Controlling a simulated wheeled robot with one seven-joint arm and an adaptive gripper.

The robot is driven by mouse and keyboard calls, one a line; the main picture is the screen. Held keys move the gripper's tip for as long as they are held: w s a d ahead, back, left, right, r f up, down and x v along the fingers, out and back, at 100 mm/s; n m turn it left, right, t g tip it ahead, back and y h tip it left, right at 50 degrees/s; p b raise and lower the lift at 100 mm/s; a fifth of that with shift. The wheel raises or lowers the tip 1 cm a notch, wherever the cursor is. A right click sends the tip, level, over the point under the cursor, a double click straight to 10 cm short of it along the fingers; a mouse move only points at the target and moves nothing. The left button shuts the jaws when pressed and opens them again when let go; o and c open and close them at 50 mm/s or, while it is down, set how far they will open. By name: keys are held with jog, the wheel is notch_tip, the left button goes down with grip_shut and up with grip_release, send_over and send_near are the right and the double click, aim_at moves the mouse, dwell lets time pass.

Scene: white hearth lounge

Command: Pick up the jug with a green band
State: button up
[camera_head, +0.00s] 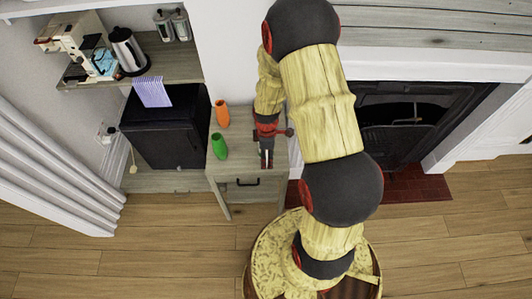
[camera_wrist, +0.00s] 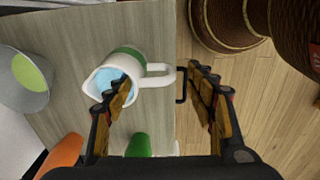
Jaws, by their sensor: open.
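The white jug with a green band (camera_wrist: 129,53) stands on the small grey table in the wrist view, with a blue inside and its handle (camera_wrist: 158,76) pointing right. My gripper (camera_wrist: 160,80) is open and empty, above the table near the jug's handle. The left finger overlaps the jug's rim in the picture; I cannot tell whether it touches. In the head view my gripper (camera_head: 266,158) is over the table's right part, and I cannot make out the jug there.
A green vase (camera_head: 219,146) and an orange vase (camera_head: 221,113) stand on the table (camera_head: 235,160). A grey cup (camera_wrist: 22,85) with a yellow-green inside is left of the jug. The drawer handle (camera_head: 247,183) sticks out in front. A fireplace (camera_head: 410,115) is at right.

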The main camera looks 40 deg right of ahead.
notch_tip(320, 180, down, 6)
jog(key=shift+r+b, duration=0.15)
jog(key=shift+b, duration=0.5)
grip_shut()
dwell(0.3)
